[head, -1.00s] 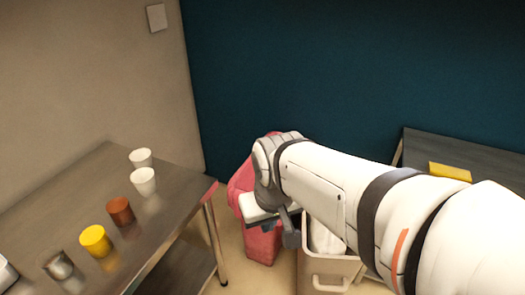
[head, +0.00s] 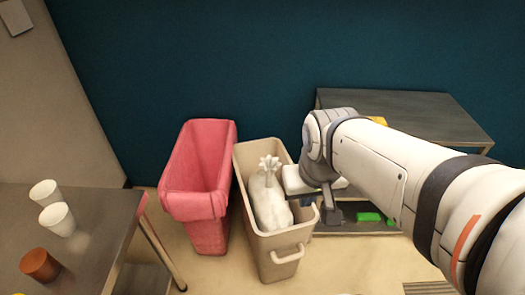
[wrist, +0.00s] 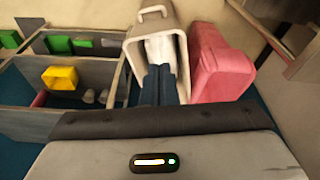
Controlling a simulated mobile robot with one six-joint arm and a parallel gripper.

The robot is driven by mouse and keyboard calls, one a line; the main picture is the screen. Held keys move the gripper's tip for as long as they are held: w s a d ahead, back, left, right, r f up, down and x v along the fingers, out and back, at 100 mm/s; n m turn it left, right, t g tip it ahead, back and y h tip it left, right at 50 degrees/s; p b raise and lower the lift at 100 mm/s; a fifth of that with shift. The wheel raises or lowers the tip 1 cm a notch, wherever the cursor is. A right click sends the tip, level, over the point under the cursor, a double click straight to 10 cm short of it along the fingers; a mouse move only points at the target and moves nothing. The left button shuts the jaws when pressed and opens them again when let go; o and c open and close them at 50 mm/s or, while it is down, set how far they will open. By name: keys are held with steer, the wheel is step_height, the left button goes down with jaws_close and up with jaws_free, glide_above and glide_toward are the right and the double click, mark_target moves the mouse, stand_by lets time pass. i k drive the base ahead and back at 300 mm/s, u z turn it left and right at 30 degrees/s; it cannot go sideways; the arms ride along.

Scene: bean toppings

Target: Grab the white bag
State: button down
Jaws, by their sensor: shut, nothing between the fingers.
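The white bag (head: 268,205) stands in a beige bin (head: 245,165), its gathered, knotted top sticking up above the rim. In the wrist view the bag (wrist: 160,48) shows inside the bin (wrist: 181,30), partly covered by my fingers. My gripper (wrist: 160,84) is shut and empty, its two dark fingers side by side in front of the bin opening. In the head view my wrist is just right of the bin, and the fingertips are mostly hidden there. I cannot tell whether they touch the bin.
A red bin (head: 190,205) stands left of the beige one. A metal table (head: 95,235) with two white cups (head: 57,219) and a brown cup (head: 39,265) is at left. A shelf unit (head: 425,112) with green items (head: 368,217) is at right, behind my arm.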

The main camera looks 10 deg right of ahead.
mark_target(271, 212)
steer(key=u, duration=2.6)
steer(key=k, duration=1)
steer(key=z, duration=2.15)
steer(key=i, duration=0.85)
